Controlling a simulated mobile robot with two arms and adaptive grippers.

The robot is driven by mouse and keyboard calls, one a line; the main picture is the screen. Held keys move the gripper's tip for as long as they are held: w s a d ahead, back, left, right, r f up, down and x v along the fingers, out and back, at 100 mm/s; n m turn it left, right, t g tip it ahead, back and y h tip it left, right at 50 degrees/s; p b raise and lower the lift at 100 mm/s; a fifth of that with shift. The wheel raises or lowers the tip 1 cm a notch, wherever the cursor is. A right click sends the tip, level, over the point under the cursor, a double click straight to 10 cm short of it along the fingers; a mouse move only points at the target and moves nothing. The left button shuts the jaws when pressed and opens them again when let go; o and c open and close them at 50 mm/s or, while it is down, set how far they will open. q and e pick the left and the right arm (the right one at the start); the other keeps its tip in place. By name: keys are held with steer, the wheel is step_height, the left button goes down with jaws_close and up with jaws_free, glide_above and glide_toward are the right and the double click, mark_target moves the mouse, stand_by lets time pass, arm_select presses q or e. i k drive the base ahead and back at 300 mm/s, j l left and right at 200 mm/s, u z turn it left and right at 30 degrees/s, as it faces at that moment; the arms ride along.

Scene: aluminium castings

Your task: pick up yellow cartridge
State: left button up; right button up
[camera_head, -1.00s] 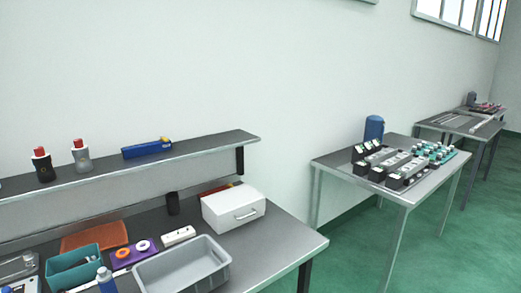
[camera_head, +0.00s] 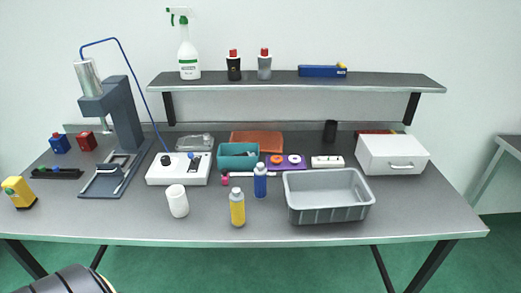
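A yellow cartridge (camera_head: 238,210) with a grey cap stands upright near the front middle of the workbench. A blue cartridge (camera_head: 260,183) with a pale cap stands upright behind it, a little to the right. A white cylinder (camera_head: 177,201) stands to its left, apart from it. A grey bin (camera_head: 327,212) stands to its right with a gap between. Neither of my grippers is in view.
The workbench (camera_head: 130,225) has free room along its front. A press-like stand (camera_head: 123,115), a yellow block (camera_head: 18,192) and a white control box (camera_head: 165,178) are on the left. A teal bin (camera_head: 238,163) is behind the cartridges. A shelf (camera_head: 380,83) spans the back.

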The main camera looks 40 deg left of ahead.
mark_target(236, 198)
steer(key=u, duration=1.3)
steer(key=l, duration=0.25)
